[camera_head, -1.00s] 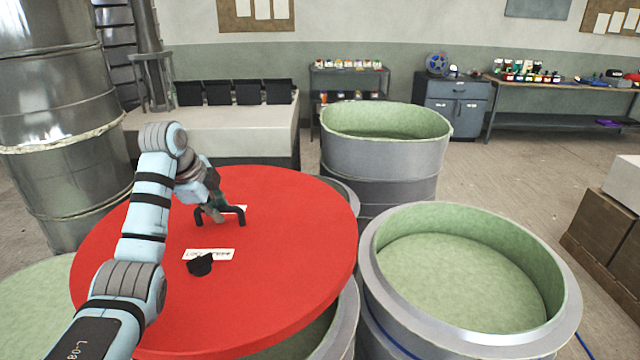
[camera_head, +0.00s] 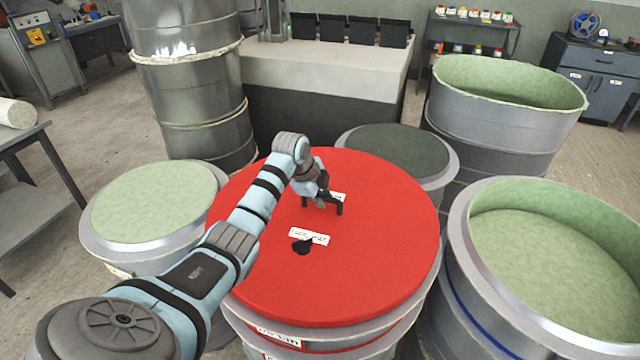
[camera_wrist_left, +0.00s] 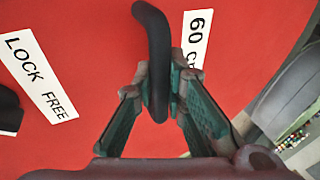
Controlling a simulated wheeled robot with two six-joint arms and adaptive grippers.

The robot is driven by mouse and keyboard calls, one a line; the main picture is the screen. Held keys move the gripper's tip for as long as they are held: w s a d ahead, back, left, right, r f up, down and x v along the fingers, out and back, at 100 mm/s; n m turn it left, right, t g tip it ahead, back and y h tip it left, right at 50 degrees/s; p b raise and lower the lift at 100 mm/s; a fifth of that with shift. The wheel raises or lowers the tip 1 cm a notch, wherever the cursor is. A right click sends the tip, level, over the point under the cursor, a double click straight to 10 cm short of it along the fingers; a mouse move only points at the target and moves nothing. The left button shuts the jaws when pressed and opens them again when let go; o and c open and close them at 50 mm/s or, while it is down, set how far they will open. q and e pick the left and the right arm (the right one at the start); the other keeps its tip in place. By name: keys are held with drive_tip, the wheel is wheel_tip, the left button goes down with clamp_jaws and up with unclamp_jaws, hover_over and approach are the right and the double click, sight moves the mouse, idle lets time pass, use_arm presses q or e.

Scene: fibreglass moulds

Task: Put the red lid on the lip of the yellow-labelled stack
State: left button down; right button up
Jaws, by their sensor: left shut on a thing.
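The red lid (camera_head: 370,250) is a broad round disc in the middle of the head view, with a black arched handle (camera_head: 339,207), a black knob and white labels. My left gripper (camera_head: 321,203) is shut on the handle; in the left wrist view its fingers stand either side of the black bar (camera_wrist_left: 152,30). The lid lies over a grey stack (camera_head: 330,346), whose lip it hides; I cannot tell if it touches. My right gripper is not in view.
A grey stack with a pale green top (camera_head: 150,205) stands close on the left. A dark-topped stack (camera_head: 440,160) stands behind the lid. An open green-lined mould (camera_head: 560,265) with a blue band stands close on the right. Tall metal cylinders (camera_head: 190,90) stand behind left.

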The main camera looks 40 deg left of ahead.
use_arm(q)
drive_tip(key=shift+f, duration=0.85)
drive_tip(key=c, duration=1.6)
unclamp_jaws()
drive_tip(key=shift+s+d, duration=0.1)
drive_tip(key=shift+c, duration=0.2)
